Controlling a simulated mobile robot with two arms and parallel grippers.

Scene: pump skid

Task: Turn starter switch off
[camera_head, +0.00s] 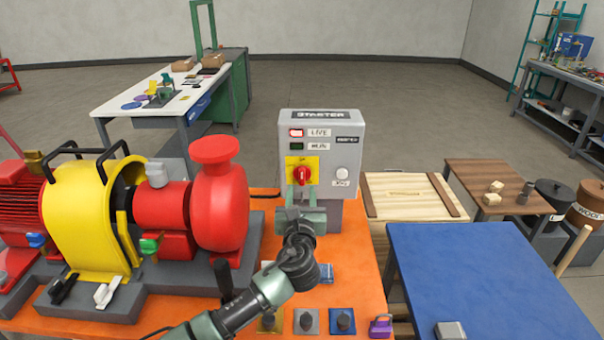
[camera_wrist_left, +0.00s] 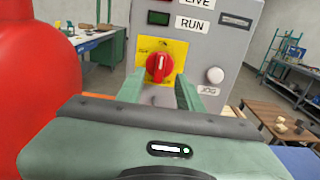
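The grey starter box (camera_head: 345,150) stands at the back of the orange bench. Its red rotary switch knob (camera_head: 301,175) sits on a yellow plate. In the left wrist view the knob (camera_wrist_left: 160,66) has a white mark standing about upright. The LIVE lamp (camera_head: 297,132) is lit red; the RUN lamp (camera_head: 297,147) is dark green. My left gripper (camera_head: 303,196) is in front of the switch, just below the knob in the head view. Its green fingers (camera_wrist_left: 160,86) are apart, with the knob beyond and between their tips. I cannot see contact. My right gripper is out of view.
A white JOG button (camera_head: 342,173) is right of the knob. A red and yellow pump set (camera_head: 150,205) stands close on the left. Several small switches (camera_head: 305,321) line the bench front. A blue table (camera_head: 480,275) and wooden crate (camera_head: 410,195) are at right.

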